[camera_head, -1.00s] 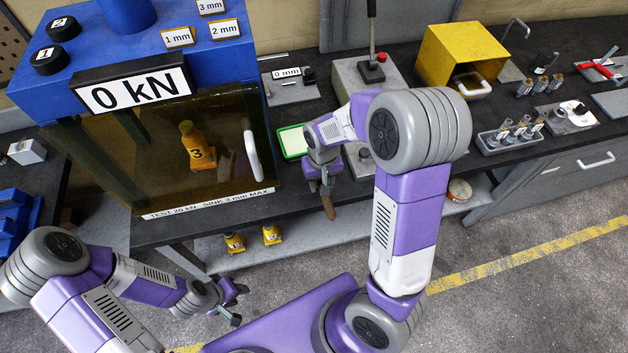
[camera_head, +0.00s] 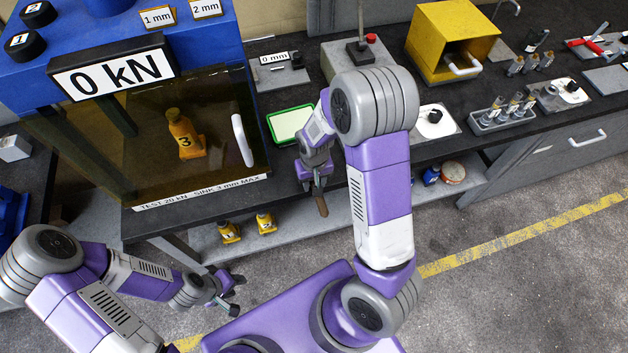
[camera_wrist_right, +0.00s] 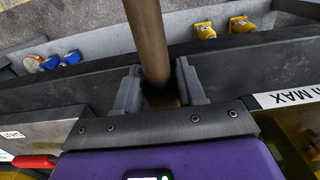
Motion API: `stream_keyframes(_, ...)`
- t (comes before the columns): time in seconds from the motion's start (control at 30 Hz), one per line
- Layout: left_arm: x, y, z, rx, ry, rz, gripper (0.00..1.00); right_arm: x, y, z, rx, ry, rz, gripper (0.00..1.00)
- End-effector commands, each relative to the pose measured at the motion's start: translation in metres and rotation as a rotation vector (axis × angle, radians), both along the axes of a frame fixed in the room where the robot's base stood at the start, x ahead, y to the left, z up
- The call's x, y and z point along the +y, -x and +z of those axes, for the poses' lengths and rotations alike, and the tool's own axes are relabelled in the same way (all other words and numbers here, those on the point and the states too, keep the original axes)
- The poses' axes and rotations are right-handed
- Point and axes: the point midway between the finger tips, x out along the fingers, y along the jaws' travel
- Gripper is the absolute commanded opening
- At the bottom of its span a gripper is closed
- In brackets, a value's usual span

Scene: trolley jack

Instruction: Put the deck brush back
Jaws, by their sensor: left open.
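The deck brush shows as a brown wooden handle (camera_head: 322,207) hanging below my right gripper (camera_head: 317,178) at the bench's front edge. In the right wrist view the handle (camera_wrist_right: 148,35) runs between both fingers of the right gripper (camera_wrist_right: 158,88), which is shut on it. The brush's head cannot be made out in either view. My left gripper (camera_head: 236,293) is open and empty, low over the floor in front of the bench.
A yellow box (camera_head: 425,50) stands at the back.

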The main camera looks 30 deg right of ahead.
Motion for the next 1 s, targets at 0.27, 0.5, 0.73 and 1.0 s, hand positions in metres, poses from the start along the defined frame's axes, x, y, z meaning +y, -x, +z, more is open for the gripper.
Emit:
stream_keyframes(0.27,0.0,0.0,0.0,0.0,0.0,0.0,0.43,0.0,0.0,0.0,0.0,0.0,0.0,0.64)
stream_keyframes(0.5,0.0,0.0,0.004,0.0,0.0,0.0,0.43,0.0,0.0,0.005,0.0,0.0,0.0,0.64)
stream_keyframes(0.73,0.0,0.0,0.011,0.0,0.0,0.0,0.43,0.0,-0.001,0.045,-0.006,-0.001,0.0,0.64)
stream_keyframes(1.0,0.0,0.0,0.02,0.0,0.0,0.0,0.43,0.0,0.0,0.101,-0.005,-0.001,0.0,0.64)
